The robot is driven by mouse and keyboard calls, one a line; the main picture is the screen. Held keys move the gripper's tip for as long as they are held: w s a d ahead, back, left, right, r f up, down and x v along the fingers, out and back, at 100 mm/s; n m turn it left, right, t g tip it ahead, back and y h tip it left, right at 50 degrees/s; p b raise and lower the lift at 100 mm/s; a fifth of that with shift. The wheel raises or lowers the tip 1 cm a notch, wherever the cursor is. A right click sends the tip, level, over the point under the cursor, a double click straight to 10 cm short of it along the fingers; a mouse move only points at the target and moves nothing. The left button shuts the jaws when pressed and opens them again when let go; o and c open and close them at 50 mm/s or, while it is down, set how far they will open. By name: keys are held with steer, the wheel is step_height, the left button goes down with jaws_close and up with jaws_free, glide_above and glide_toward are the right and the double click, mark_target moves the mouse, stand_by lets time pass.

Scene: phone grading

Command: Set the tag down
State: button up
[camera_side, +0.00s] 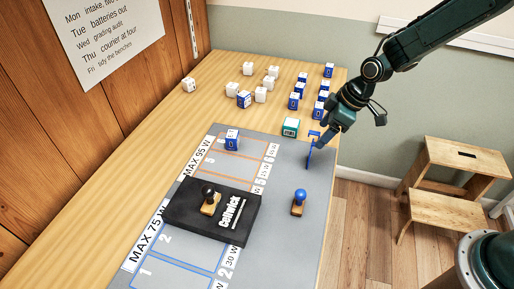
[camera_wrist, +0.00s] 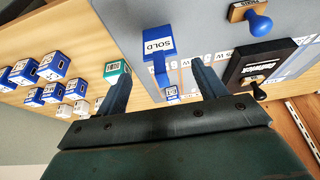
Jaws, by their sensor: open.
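The tag, a blue piece with a white SOLD label (camera_wrist: 158,45), shows in the wrist view just past my fingertips, with a narrow blue part reaching down between them. In the side view a thin upright blue piece (camera_side: 309,156), which seems to be the tag, stands at the right part of the grey mat (camera_side: 275,215), under my gripper (camera_side: 319,143). My gripper is open, and its fingers (camera_wrist: 162,70) are spread with a gap around the tag's line in the wrist view. I cannot tell whether either finger touches the tag.
A blue-knobbed stamp (camera_side: 299,203) stands on the mat. A blue box (camera_side: 232,139) stands in a mat lane. A teal box (camera_side: 290,127) and several blue and white boxes stand behind.

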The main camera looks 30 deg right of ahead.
steer(key=shift+v, duration=2.7)
steer(key=s+d+r+m+t+h, duration=0.1)
steer(key=s+d+r+m+h, duration=0.2)
steer(key=s+r, duration=1.05)
steer(key=s+d+r+m, duration=0.1)
steer(key=s+m, duration=0.2)
steer(key=s, duration=0.3)
steer(key=s+d+r+m+t, duration=0.1)
steer(key=s+r+m, duration=0.1)
steer(key=s, duration=0.5)
steer(key=shift+s+d+r+m, duration=0.15)
steer(key=shift+s+r+m, duration=0.15)
steer(key=shift+m, duration=0.2)
